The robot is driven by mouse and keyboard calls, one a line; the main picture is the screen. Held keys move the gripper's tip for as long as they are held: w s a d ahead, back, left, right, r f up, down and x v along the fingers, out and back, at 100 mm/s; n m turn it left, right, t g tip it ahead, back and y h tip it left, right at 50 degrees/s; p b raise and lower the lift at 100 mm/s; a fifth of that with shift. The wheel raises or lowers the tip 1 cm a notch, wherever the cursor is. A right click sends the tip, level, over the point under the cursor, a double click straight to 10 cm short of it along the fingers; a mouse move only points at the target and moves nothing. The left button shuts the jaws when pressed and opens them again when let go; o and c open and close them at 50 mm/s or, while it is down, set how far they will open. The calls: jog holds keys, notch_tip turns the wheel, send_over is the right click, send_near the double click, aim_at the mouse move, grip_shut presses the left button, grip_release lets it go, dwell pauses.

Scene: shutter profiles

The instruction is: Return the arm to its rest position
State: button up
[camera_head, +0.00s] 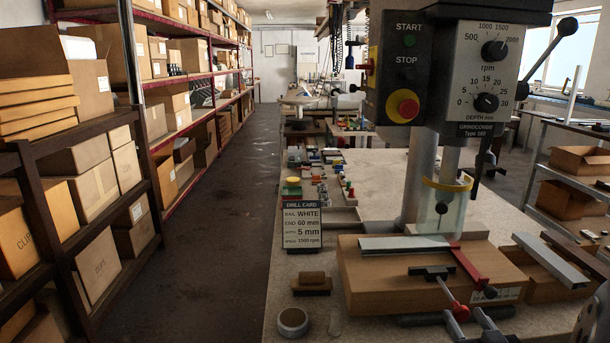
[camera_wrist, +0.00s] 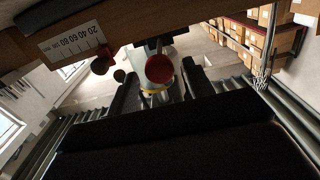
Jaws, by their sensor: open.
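My gripper (camera_wrist: 159,74) is open in the wrist view, with one dark finger on each side of a round red knob (camera_wrist: 160,69). I cannot tell from this view how far the knob is from the fingers; no contact shows. In the head view a red-ended clamp handle (camera_head: 460,311) stands at the front of a wooden drilling block (camera_head: 385,285). A grey rail (camera_head: 405,244) lies on the block, with a red stop arm (camera_head: 466,262) across its right end.
A drill press (camera_head: 440,110) with a clear guard (camera_head: 442,205) rises behind the block. A drill card (camera_head: 302,222), a tape roll (camera_head: 292,321) and a brown block (camera_head: 312,282) sit left. Another grey rail (camera_head: 550,261) lies right. The aisle floor (camera_head: 215,215) is clear beside shelves.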

aim_at(455, 302)
jog(key=s, duration=0.9)
jog(key=w, duration=1.4)
jog(key=shift+w+p, duration=0.2)
jog(key=shift+p, duration=0.15)
jog(key=shift+a, duration=0.1)
